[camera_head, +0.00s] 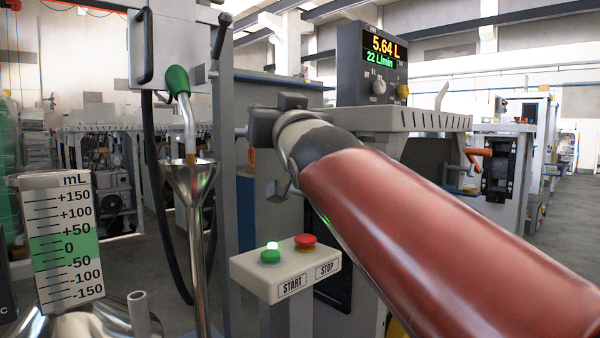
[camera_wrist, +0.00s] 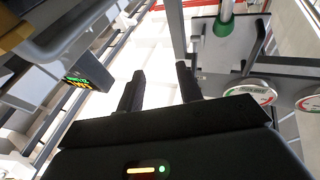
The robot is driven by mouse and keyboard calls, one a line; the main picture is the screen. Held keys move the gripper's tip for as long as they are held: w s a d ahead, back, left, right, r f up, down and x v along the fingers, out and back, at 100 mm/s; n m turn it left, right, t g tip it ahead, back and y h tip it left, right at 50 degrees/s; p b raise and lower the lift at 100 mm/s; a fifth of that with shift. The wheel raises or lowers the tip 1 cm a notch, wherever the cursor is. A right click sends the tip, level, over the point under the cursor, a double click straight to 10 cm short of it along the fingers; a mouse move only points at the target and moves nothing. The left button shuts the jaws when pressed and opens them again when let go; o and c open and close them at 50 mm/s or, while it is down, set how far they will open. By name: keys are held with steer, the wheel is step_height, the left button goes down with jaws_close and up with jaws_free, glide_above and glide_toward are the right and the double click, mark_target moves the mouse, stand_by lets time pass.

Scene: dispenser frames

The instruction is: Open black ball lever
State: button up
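A dark lever with a rounded black end (camera_head: 220,40) stands at the right side of the grey dispenser head, upper left in the head view; I take it for the black ball lever. A dark bar beside the green-collared pipe in the wrist view may be the same lever, but I cannot tell. My gripper shows in the wrist view (camera_wrist: 160,74) with its two black fingers apart and nothing between them. In the head view my arm crosses from lower right, its wrist right of and below the lever, apart from it; the fingers are not clear there.
A green-collared nozzle (camera_head: 178,82) points into a metal funnel (camera_head: 188,180). A START/STOP box (camera_head: 285,268) stands below my wrist. A display (camera_head: 384,50) reads 5.64 L and 22 L/min. A mL scale (camera_head: 62,240) stands at left. Round gauges (camera_wrist: 250,92) show in the wrist view.

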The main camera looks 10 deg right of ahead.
steer(key=s+d+f+m+g+h, duration=0.1)
steer(key=s+d+f+g+h, duration=0.1)
steer(key=f, duration=0.7)
steer(key=shift+s+d+f+g+p, duration=0.25)
steer(key=shift+d+f+g+p, duration=0.15)
steer(key=shift+d+g, duration=0.3)
steer(key=shift+r, duration=0.1)
